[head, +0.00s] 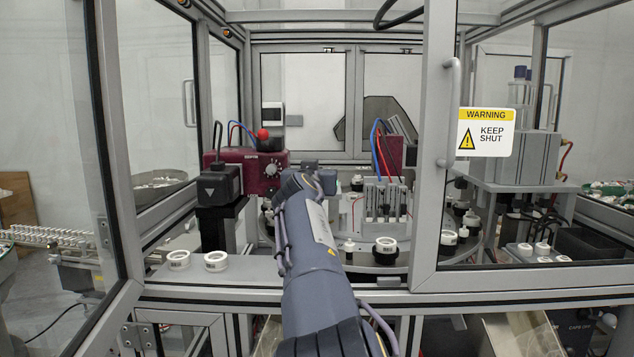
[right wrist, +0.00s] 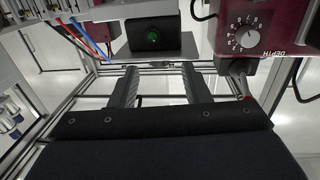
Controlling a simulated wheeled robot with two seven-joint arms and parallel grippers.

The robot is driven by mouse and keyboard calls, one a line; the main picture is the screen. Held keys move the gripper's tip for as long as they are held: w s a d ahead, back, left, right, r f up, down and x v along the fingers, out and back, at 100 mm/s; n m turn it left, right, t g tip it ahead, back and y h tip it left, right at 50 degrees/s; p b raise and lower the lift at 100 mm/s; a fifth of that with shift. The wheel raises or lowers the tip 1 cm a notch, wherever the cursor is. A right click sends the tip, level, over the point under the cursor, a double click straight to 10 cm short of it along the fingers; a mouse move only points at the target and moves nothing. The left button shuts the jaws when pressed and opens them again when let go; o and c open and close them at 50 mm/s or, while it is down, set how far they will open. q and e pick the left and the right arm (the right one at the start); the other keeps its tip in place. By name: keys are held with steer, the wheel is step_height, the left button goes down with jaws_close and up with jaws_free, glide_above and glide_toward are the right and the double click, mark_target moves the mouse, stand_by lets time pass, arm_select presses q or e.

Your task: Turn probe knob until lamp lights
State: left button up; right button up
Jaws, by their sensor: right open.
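A maroon box (head: 246,168) stands inside the cell at the left of my arm. A black box with a dim green round spot (right wrist: 152,37) shows in the wrist view. My right gripper (right wrist: 160,68) is open and empty, apart from the knob. My left gripper is out of view.
A black block (head: 222,182) stands left of the maroon box. A second maroon unit (head: 390,150) with cables is at the right. White caps (head: 215,261) lie on the front ledge. The door frame (head: 434,150) with a warning sign (head: 486,132) stands right of my arm.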

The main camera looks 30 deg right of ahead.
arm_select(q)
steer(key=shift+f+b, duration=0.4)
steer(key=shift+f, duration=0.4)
arm_select(e)
steer(key=v, duration=0.2)
steer(key=shift+s+a, duration=0.15)
steer(key=shift+s, duration=0.1)
steer(key=shift+w, duration=0.1)
